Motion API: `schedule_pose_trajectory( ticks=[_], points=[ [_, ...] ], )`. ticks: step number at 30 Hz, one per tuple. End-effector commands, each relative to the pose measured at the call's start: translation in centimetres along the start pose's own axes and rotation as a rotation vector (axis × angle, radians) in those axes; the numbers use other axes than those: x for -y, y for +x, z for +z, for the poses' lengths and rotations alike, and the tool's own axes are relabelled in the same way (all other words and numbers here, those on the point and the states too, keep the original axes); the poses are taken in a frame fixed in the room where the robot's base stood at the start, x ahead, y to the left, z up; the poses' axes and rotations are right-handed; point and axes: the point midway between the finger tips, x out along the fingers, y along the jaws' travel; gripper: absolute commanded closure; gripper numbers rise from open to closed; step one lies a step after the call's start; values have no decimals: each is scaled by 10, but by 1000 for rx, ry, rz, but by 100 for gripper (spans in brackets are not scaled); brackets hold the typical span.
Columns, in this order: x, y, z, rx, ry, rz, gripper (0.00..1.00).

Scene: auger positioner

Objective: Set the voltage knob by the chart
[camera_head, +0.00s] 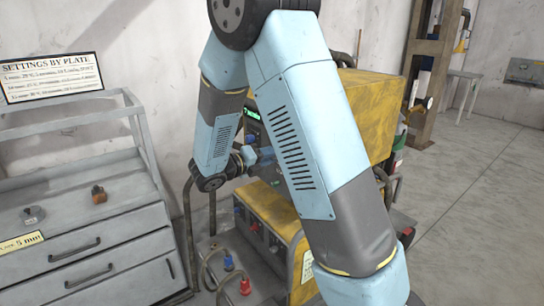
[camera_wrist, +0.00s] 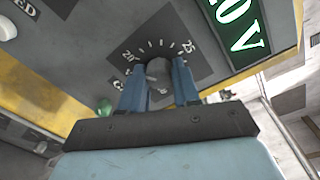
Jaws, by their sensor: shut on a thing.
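The voltage knob (camera_wrist: 158,70) sits in a dark dial with white tick marks and numbers, 25 readable at upper right. My gripper (camera_wrist: 160,82) has its two blue fingers closed on the knob from both sides; the pointer direction is unclear. A green-lit display (camera_wrist: 238,25) beside the dial shows digits ending in 0V, partly cut off. In the head view the chart (camera_head: 52,76), headed SETTINGS BY PLATE, stands on the left; its rows are too small to read surely. A yellow label (camera_head: 22,242) on the drawer cabinet reads 5 mm. My arm hides the dial in the head view.
The yellow machine (camera_head: 370,110) stands behind my arm, with a lower yellow unit (camera_head: 268,212) beneath. Red and blue plugs (camera_head: 229,264) with cables are near its foot. The grey drawer cabinet (camera_head: 90,235) is on the left. Open floor (camera_head: 470,190) lies to the right.

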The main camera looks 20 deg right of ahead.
Motion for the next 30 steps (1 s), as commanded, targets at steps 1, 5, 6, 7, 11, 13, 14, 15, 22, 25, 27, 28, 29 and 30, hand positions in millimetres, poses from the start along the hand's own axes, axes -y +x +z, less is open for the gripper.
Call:
schedule_pose_trajectory(
  ticks=[1,5,6,7,11,13,14,15,22,25,27,28,29,30],
  points=[
    [-2,-2,1,4,-9,7,99],
    [-3,-2,1,3,-25,7,99],
    [-3,-2,1,3,-28,7,99],
    [-3,-2,1,3,-29,7,99],
    [-3,-2,0,2,-30,8,99],
    [-3,-2,0,2,-30,8,99],
    [-3,-2,0,2,-30,8,99],
    [-3,-2,0,2,-30,8,99],
    [-2,-2,0,1,-29,6,52],
    [-2,-1,0,0,-28,4,43],
    [-2,-1,0,-1,-28,3,43],
    [-1,-1,0,-1,-28,3,43],
    [-1,-1,0,-1,-28,3,43],
    [-1,-1,0,-1,-28,3,43]
  ],
)
